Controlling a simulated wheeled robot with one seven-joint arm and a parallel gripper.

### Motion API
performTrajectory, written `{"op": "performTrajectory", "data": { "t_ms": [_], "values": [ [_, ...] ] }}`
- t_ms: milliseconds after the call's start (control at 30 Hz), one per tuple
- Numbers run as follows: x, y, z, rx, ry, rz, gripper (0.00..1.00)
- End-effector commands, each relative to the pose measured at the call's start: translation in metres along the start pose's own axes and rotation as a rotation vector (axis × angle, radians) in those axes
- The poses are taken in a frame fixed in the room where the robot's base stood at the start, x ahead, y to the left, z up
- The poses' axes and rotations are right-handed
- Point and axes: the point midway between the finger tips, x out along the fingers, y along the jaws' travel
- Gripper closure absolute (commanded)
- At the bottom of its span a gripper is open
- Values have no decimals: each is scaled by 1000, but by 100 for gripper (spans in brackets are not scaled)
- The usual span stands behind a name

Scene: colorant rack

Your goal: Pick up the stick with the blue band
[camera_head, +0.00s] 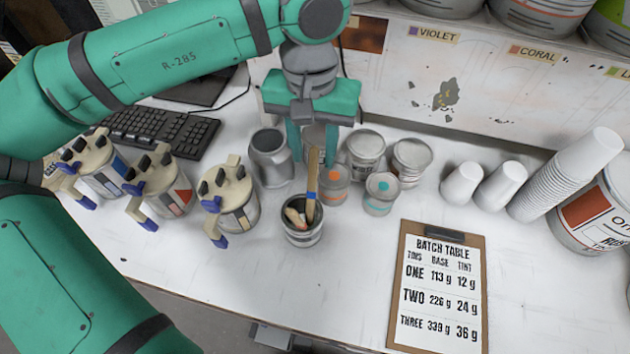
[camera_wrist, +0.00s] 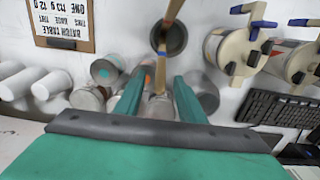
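The wooden stick with the blue band (camera_head: 312,180) leans nearly upright in a small open can (camera_head: 303,238), its upper part above the rim. A shorter pale piece with orange (camera_head: 294,215) lies in the same can; its full shape is hidden. My gripper (camera_head: 313,160) points down over the can, its fingers apart on either side of the stick's upper end in the picture. In the wrist view, the stick (camera_wrist: 161,76) shows between the open fingers (camera_wrist: 160,84), with the can (camera_wrist: 176,39) beyond. I cannot tell how deep it sits between them; no grip shows.
Several lidded cans with handles (camera_head: 237,213) stand left of the can. A clipboard (camera_head: 440,290) lies right. Front table is clear.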

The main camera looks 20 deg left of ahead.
Motion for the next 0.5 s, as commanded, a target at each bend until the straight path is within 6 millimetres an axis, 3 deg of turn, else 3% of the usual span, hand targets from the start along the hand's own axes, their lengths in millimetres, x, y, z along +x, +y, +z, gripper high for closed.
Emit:
{"op": "performTrajectory", "data": {
  "t_ms": [200, 500],
  "values": [
    [33, -2, 1, -4, -1, 1, 64],
    [55, -1, -1, -2, 0, 1, 64]
  ]
}}
